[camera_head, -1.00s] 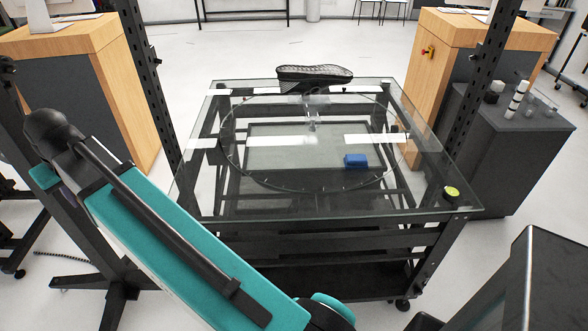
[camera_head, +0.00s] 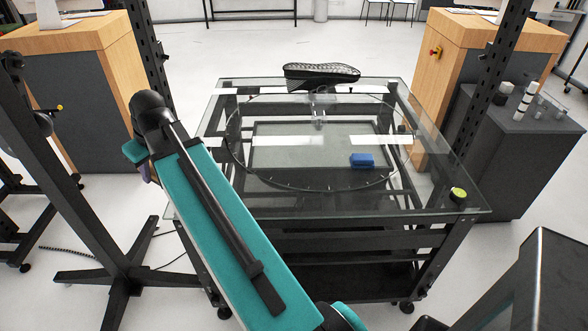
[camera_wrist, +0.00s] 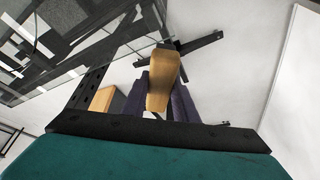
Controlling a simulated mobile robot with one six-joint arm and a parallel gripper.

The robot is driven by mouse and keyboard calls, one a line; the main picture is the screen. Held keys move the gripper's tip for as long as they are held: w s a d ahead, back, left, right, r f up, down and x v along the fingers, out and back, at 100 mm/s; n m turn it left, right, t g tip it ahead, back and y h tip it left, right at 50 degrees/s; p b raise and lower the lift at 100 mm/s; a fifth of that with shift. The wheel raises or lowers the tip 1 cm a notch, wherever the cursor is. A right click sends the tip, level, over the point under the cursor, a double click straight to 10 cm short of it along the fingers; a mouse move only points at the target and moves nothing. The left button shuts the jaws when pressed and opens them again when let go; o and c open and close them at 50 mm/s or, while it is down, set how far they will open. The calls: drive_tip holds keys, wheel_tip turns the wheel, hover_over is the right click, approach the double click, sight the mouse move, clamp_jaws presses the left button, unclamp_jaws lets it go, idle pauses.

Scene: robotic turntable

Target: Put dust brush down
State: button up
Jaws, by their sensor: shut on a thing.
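The dust brush (camera_wrist: 163,80) shows in the wrist view as a brown, wood-coloured piece between the two dark purple fingers of my gripper (camera_wrist: 160,96). My gripper is shut on it. Its bristles cannot be made out. In the head view the brush is hidden, and my gripper is mostly hidden behind my teal arm at the left of the glass table. The glass turntable table (camera_head: 466,207) stands in the middle of the head view.
A dark shoe (camera_head: 320,74) lies at the table's back edge. A blue block (camera_head: 362,160) sits on the right part of the glass. A yellow-green button (camera_head: 458,194) is at the front right corner. Black posts (camera_head: 483,100) flank the table. Much of the glass is clear.

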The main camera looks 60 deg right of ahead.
drive_tip(key=s+d+f+b, duration=0.1)
drive_tip(key=s+d+f, duration=0.2)
drive_tip(key=s+d, duration=0.7)
drive_tip(key=s+d+f+n+b, duration=0.1)
drive_tip(key=s+d+f, duration=0.2)
drive_tip(key=s+d, duration=0.7)
drive_tip(key=s+d+f+n+b, duration=0.1)
drive_tip(key=s+d+f, duration=0.2)
drive_tip(key=s+d, duration=0.7)
drive_tip(key=shift+s+d+f+y, duration=0.1)
drive_tip(key=shift+s+d+y, duration=0.1)
drive_tip(key=shift+s, duration=0.9)
drive_tip(key=shift+s+d+f+y, duration=0.1)
drive_tip(key=shift+s+d+y, duration=0.1)
drive_tip(key=shift+s, duration=0.85)
drive_tip(key=w+d+p, duration=0.1)
drive_tip(key=w+d, duration=0.2)
drive_tip(key=d, duration=0.1)
drive_tip(key=w+d+f+p, duration=0.1)
drive_tip(key=w+d, duration=0.3)
drive_tip(key=w+d+p, duration=0.1)
drive_tip(key=w+d, duration=0.2)
drive_tip(key=d, duration=0.1)
drive_tip(key=shift+w+f, duration=0.15)
drive_tip(key=shift+w, duration=0.15)
drive_tip(key=shift+f, duration=0.1)
drive_tip(key=shift+f+p, duration=0.75)
drive_tip(key=shift+f, duration=0.95)
